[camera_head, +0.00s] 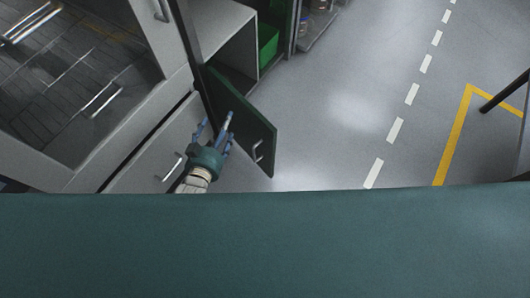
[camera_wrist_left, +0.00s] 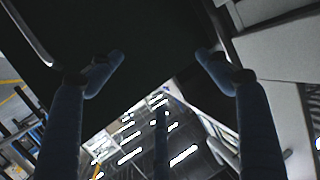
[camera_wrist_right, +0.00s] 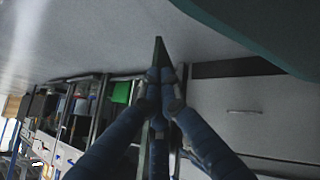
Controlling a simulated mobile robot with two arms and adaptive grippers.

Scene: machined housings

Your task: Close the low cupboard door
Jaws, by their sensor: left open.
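The low cupboard door (camera_head: 249,124) is a dark panel standing open, swung out from the grey cupboard (camera_head: 222,28) over the floor. Its bar handle (camera_head: 258,150) is near the free edge. My left gripper (camera_head: 216,126) is open and empty, over the door's left side in the head view. In the left wrist view the dark door (camera_wrist_left: 150,35) fills the upper part beyond the spread fingers (camera_wrist_left: 158,68). In the right wrist view my right gripper (camera_wrist_right: 162,76) has its fingers together, in front of the door, seen nearly edge-on. Whether they touch the door is unclear.
A drawer with a bar handle (camera_head: 172,169) lies beside the door, at the left. Grey floor (camera_head: 335,110) with painted lines is clear to the right. My teal body spans the bottom.

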